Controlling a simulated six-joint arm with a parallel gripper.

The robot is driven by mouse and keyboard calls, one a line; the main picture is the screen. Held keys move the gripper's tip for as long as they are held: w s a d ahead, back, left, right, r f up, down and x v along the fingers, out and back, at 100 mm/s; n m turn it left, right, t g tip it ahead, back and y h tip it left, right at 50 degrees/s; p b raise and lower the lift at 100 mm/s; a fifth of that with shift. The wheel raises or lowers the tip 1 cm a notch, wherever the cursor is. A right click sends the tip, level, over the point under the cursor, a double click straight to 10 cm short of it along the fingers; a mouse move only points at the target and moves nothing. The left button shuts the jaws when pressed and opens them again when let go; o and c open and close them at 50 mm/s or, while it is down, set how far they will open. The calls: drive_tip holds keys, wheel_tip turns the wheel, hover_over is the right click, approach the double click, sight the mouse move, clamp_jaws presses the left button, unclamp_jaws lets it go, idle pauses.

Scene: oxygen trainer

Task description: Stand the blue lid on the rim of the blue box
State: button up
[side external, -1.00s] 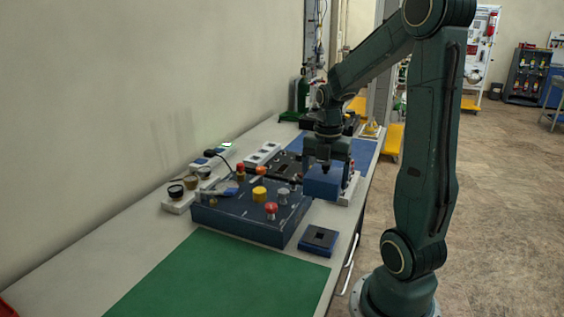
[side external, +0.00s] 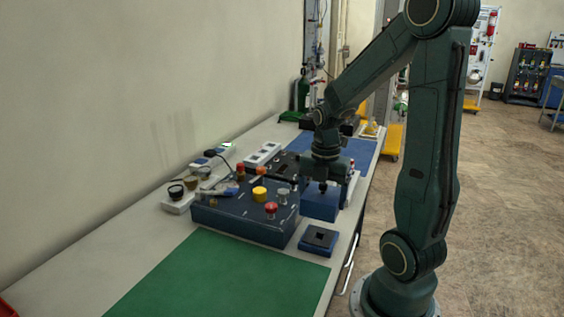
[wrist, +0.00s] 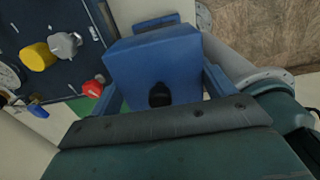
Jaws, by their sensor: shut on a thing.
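The blue lid (side external: 320,206) looks like a thick blue block with a black knob on top. My gripper (side external: 323,186) is shut on it and holds it level, just right of the control panel. In the wrist view, the lid (wrist: 158,58) fills the middle, with its black knob near my gripper (wrist: 160,96). What looks like the blue box (side external: 319,240) is low, with a dark square opening, and sits on the bench in front of the lid. The lid is apart from it. The lid's underside is hidden.
A dark blue control panel (side external: 235,217) with red, yellow and grey knobs stands close left of the lid. A green mat (side external: 215,280) covers the near bench. A blue mat (side external: 345,150) lies farther back. The bench's right edge is close to the box.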

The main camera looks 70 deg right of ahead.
drive_tip(key=shift+f, duration=2.2)
drive_tip(key=shift+f, duration=2.15)
drive_tip(key=o, duration=0.9)
drive_tip(key=shift+r, duration=0.15)
drive_tip(key=shift+r, duration=6.7)
drive_tip(key=shift+a, duration=0.1)
drive_tip(key=shift+w+a+r+m, duration=0.15)
drive_tip(key=shift+a+r+m, duration=0.2)
drive_tip(key=shift+a+m, duration=0.15)
drive_tip(key=s+a+r+m+t, duration=0.1)
drive_tip(key=a+r+m+t, duration=0.1)
drive_tip(key=a+m, duration=0.3)
drive_tip(key=s+a+r+m+t, duration=0.1)
drive_tip(key=a+r+m, duration=0.1)
drive_tip(key=a+m, duration=0.4)
drive_tip(key=s+a+r+m+t, duration=0.1)
drive_tip(key=a+r+m+t, duration=0.1)
drive_tip(key=a+m, duration=0.3)
drive_tip(key=shift+s+a+r+m+t, duration=0.15)
drive_tip(key=shift+r+m+t, duration=0.15)
drive_tip(key=shift+r+m, duration=0.25)
